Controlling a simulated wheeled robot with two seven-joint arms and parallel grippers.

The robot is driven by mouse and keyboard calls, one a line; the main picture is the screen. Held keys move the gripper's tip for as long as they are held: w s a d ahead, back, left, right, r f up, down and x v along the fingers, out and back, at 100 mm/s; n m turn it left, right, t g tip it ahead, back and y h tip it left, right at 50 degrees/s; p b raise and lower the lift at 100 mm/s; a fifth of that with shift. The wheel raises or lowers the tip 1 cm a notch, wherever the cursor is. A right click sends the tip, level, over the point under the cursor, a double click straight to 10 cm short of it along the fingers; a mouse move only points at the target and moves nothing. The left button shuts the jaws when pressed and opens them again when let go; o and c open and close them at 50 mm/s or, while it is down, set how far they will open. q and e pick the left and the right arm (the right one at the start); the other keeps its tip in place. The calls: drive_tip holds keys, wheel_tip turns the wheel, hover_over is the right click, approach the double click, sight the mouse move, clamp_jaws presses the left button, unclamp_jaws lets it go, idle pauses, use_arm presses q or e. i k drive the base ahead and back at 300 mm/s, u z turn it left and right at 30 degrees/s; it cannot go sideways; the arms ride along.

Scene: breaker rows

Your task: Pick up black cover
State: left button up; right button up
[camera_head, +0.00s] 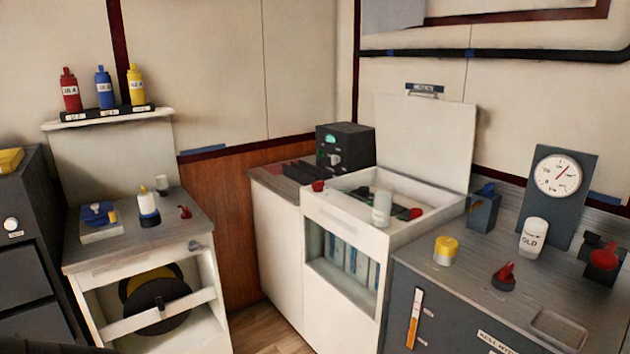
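No part is labelled as a black cover, and I cannot tell for certain which dark thing it is. A large round black disc (160,304) stands on edge in the open front of the left white cabinet, behind a white crossbar, with a yellow disc (140,285) partly behind it. A black box (345,148) with a green light and a knob stands on the middle counter. Low dark pieces (305,172) lie on the counter in front of it.
The left cabinet top (185,235) holds a blue device, a white bottle and a red switch. A white chest (345,323) has its lid raised. The right dark counter (465,275) carries a gauge, a GLD bottle, a yellow-topped jar and red knobs. Wooden floor (265,335) shows between cabinets.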

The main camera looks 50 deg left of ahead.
sight(364, 191)
drive_tip(key=u, duration=1.1)
drive_tip(key=i, duration=0.95)
drive_tip(key=u, duration=0.85)
